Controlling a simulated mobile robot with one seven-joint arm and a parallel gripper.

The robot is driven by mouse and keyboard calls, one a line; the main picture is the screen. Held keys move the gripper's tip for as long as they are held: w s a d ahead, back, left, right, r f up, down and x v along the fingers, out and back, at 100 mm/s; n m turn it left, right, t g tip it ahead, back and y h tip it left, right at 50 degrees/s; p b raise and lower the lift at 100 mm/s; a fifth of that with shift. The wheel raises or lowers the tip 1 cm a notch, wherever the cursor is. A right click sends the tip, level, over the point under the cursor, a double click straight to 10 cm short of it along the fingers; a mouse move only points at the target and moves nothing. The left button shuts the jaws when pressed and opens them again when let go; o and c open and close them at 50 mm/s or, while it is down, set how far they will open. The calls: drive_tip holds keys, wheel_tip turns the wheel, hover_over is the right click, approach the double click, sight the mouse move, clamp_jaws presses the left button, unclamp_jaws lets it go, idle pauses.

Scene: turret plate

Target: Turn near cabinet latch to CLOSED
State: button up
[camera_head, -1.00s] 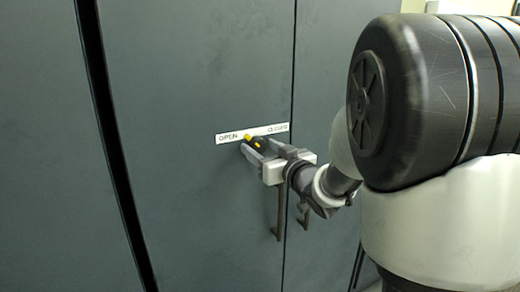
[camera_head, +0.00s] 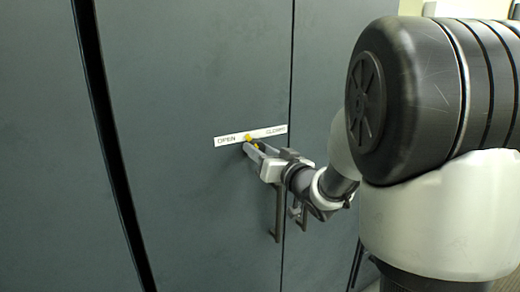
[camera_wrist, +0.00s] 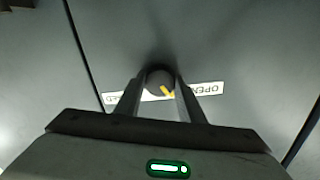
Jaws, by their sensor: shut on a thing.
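The cabinet latch is a dark round knob with a yellow pointer (camera_wrist: 168,92), seen in the wrist view between my fingertips. In the head view its yellow mark (camera_head: 248,137) shows just at the fingertips, and the rest of the knob is mostly hidden. The label (camera_wrist: 207,89) appears upside down in the wrist view. The pointer tilts up and toward the OPEN side. My gripper (camera_wrist: 160,84) has a finger on each side of the knob and is shut on it.
Dark grey cabinet doors (camera_head: 190,80) fill most of the view, with a vertical seam right of the label. Door handles (camera_head: 278,215) hang below my gripper near that seam. The door face left of the label is bare.

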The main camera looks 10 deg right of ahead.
drive_tip(key=shift+m+p, duration=4.15)
drive_tip(key=shift+m, duration=3.35)
drive_tip(key=o, duration=1)
drive_tip(key=shift+o, duration=0.2)
drive_tip(key=shift+s, duration=0.1)
